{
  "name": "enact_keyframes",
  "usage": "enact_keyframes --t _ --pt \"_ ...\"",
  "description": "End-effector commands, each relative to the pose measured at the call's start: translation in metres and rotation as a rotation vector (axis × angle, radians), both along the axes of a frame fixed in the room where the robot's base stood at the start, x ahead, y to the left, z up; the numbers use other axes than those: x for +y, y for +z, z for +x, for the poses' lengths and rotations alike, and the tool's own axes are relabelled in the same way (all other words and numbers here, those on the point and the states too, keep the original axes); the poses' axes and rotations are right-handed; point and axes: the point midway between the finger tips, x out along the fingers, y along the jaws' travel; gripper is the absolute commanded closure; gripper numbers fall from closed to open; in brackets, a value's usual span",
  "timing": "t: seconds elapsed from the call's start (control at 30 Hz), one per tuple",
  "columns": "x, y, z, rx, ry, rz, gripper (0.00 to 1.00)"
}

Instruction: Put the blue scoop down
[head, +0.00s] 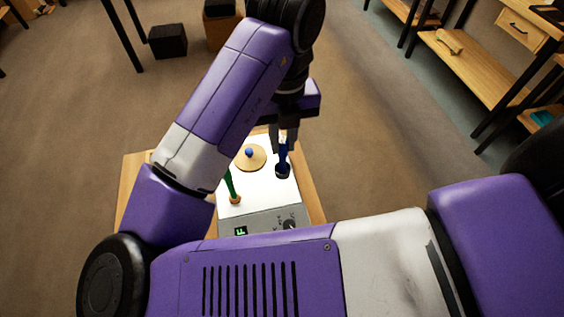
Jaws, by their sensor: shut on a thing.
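The blue scoop (283,156) stands upright near the right edge of a white board (258,193). Its blue handle rises from a dark round part at the bottom. My gripper (285,146) points down from above and is shut on the top of the blue handle. The dark lower end is at or just above the white surface; I cannot tell whether it touches. My arm hides part of the area to the left.
A round tan disc with a blue knob (249,153) lies left of the scoop. A green-handled tool (230,186) stands at the front left. A grey panel (262,222) with a display and dial is in front. Wooden shelving (470,62) is far right.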

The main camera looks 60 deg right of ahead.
Motion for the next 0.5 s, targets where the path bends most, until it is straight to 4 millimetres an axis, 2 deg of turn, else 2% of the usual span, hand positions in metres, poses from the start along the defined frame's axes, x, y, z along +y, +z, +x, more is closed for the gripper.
enact_keyframes --t 0.03,0.1,0.33,0.5 --pt "0.0 -0.012 -0.001 0.005 0.003 -0.002 1.0" --pt "0.0 -0.023 -0.001 0.004 0.002 -0.001 1.0" --pt "0.0 -0.041 0.0 0.001 0.001 -0.001 1.0" --pt "0.0 -0.065 0.0 0.003 0.003 0.0 1.0"
